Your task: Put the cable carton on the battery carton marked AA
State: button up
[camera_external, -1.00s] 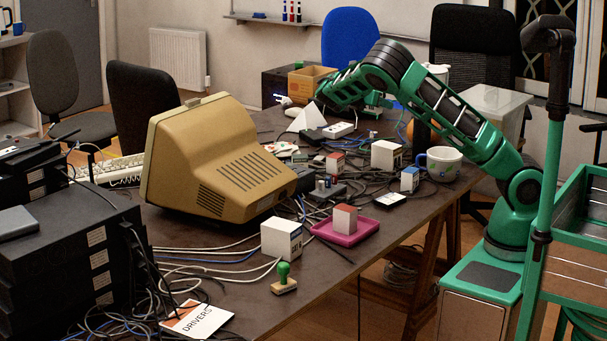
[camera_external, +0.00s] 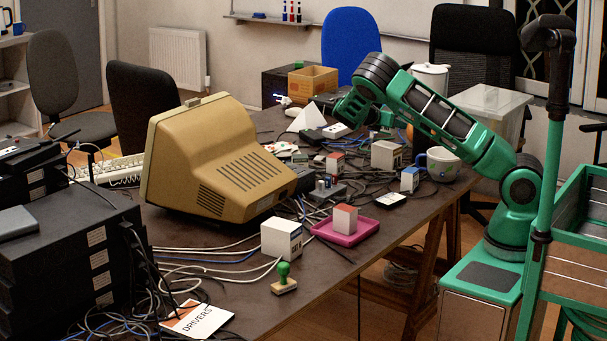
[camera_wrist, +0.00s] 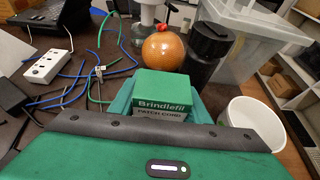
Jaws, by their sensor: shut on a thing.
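The cable carton (camera_wrist: 163,84) is a green-topped box lettered "Brindlefil PATCH CORD" in the wrist view. My gripper (camera_wrist: 163,100) is shut on it, with a green finger on each side. In the external view my gripper (camera_external: 382,120) is over the far part of the table; the carton cannot be made out clearly there. I cannot read which is marked AA.
A beige monitor (camera_external: 215,155) fills the table's middle left. Loose cables clutter the table. A white mug (camera_external: 442,165) stands near the right edge.

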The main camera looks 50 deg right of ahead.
aim_at(384, 132)
jog(key=shift+d+f, duration=0.1)
jog(key=shift+f, duration=1.9)
jog(key=shift+f, duration=0.1)
jog(key=o, duration=1.1)
jog(key=v, duration=1.2)
